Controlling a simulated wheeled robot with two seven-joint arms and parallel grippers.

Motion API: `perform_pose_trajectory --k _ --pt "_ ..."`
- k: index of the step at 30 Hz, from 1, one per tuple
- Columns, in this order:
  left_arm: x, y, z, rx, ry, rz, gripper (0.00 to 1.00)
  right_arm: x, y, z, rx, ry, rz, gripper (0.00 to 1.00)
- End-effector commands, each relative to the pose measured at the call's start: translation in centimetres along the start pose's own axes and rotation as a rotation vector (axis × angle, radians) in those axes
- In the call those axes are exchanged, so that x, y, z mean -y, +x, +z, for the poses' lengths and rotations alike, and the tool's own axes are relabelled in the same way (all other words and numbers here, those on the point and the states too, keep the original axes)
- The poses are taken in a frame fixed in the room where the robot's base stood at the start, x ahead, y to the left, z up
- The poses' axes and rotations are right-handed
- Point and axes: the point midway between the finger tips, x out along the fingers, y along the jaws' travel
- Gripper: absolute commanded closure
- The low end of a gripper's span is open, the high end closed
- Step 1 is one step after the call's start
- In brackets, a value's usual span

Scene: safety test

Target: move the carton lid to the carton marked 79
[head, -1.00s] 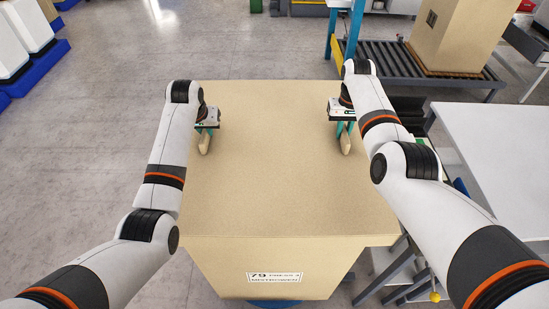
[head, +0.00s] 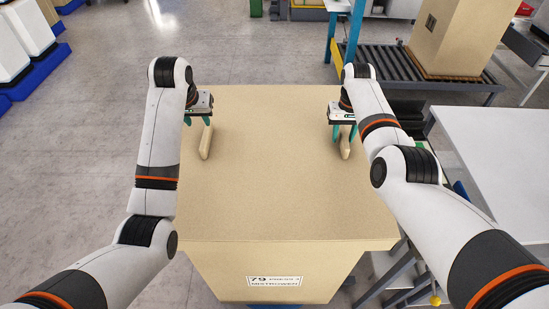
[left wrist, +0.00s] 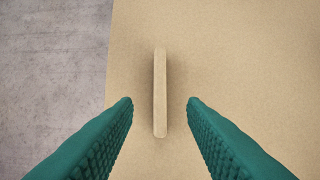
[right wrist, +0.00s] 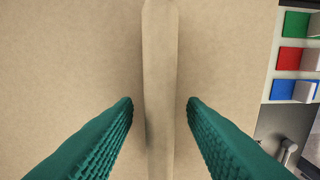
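The carton lid (head: 280,190) is a flat tan board lying level on top of the tan carton (head: 215,275), whose front label reads 79. The lid has a left handle (head: 206,143) and a right handle (head: 345,148), both upright tan bars. My left gripper (head: 198,122) is open above the left handle; in the left wrist view that handle (left wrist: 160,95) lies beyond the fingertips, clear of both. My right gripper (head: 344,134) is open at the right handle; in the right wrist view its fingers stand apart on either side of that handle (right wrist: 160,80).
A white table (head: 490,150) stands close on the right. A roller conveyor (head: 400,70) with another tall carton (head: 465,35) is at the back right. White bins on blue bases (head: 30,80) are far left. The floor left of the carton is clear.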

Motion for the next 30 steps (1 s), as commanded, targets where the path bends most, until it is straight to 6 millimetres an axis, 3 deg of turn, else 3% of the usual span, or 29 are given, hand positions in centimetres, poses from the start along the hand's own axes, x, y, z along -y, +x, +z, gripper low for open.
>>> perform_pose_trajectory --k 4,11,24,30 --pt "0.0 -2.0 0.0 0.001 0.0 0.0 0.62 0.0 0.0 0.0 0.0 0.0 0.0 0.62" --pt "0.0 -2.8 0.0 -0.001 0.0 0.0 0.62 0.0 -1.1 0.1 0.003 0.0 0.0 0.62" --pt "0.0 -2.7 0.0 0.0 0.0 0.001 0.62 0.0 -9.8 0.1 0.003 -0.001 0.001 0.62" --pt "0.0 -2.7 0.0 0.0 0.0 0.0 0.62 0.0 -11.7 0.0 0.001 0.0 0.001 0.62"
